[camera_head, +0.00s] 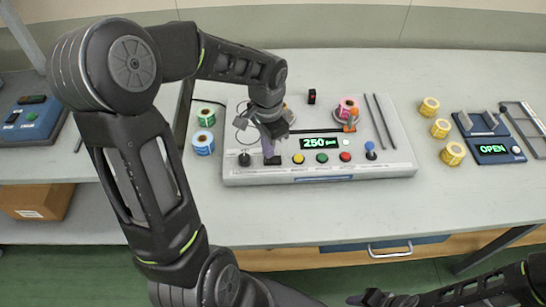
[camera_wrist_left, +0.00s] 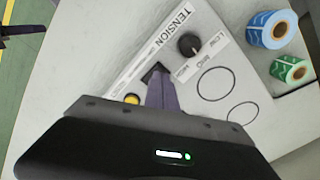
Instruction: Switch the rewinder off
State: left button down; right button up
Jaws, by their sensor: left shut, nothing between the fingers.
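The rewinder (camera_head: 400,160) is a pale grey panel unit on the bench. Its display (camera_head: 321,142) is lit green and reads 250. Along its front are a black knob (camera_head: 244,159), a yellow button (camera_head: 298,158), a green button (camera_head: 322,157), a red button (camera_head: 345,156) and a blue-topped lever (camera_head: 371,147). My left gripper (camera_head: 270,155) is shut and empty, its purple fingers pointing down at a small black square part (camera_wrist_left: 153,72) between the knob and yellow button. The fingers partly hide this part; I cannot tell if they touch it. My right gripper (camera_head: 385,299) is at the bottom edge, its jaw unclear.
A small black block with red (camera_head: 312,96) stands at the panel's back. A pink roll (camera_head: 347,107) sits on the unit. Green (camera_head: 206,117) and blue (camera_head: 202,143) rolls stand left, several yellow rolls (camera_head: 452,153) right. A device reading OPEN (camera_head: 492,149) is further right.

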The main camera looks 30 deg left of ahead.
pick_arm(q)
jog(key=shift+f+b, duration=0.8)
jog(key=shift+f, duration=0.2)
dwell(0.4)
jog(key=shift+r, duration=0.2)
jog(key=shift+r+p, duration=2.75)
jog(key=shift+r, duration=0.65)
